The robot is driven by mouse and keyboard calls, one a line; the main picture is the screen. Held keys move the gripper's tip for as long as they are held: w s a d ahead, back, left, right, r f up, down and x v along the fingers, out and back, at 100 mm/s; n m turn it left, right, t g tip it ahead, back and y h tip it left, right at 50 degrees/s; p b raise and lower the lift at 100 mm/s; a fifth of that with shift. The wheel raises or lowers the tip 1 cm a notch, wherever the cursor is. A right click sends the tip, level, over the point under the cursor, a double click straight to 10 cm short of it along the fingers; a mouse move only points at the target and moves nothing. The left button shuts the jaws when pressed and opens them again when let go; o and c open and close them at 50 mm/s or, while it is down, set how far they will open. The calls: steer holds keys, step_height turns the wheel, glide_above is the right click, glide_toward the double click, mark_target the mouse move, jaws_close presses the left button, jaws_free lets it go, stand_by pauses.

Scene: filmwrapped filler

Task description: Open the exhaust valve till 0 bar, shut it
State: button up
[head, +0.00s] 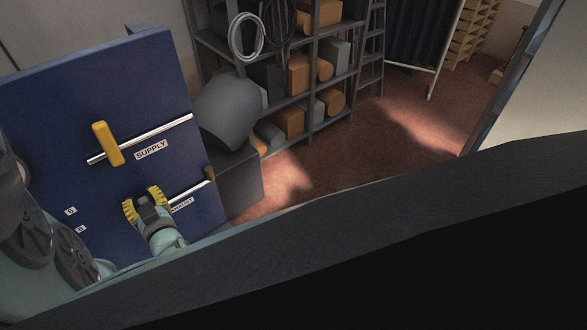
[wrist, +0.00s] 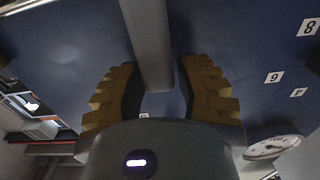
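A blue panel (head: 60,110) stands at the left of the head view. It carries a bright supply pipe with a yellow supply handle (head: 107,144) and a SUPPLY label (head: 151,149). Below it is the exhaust pipe (head: 190,194), with its label (head: 181,205) partly hidden by my gripper (head: 144,202). The exhaust valve's handle cannot be made out clearly. My gripper is open in front of the panel. In the wrist view, a grey bar (wrist: 148,40) runs down between its spread yellow fingers (wrist: 160,95), with gaps on both sides. A round gauge (wrist: 273,147) shows at lower right; its reading is illegible.
Number plates (wrist: 274,77) are on the panel. A grey shelf unit (head: 290,110) with boxes and rolls stands behind it, with a dark cabinet (head: 235,182) beside the panel. Reddish floor (head: 380,140) is clear at right. A large dark surface fills the foreground.

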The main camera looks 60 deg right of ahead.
jaws_close()
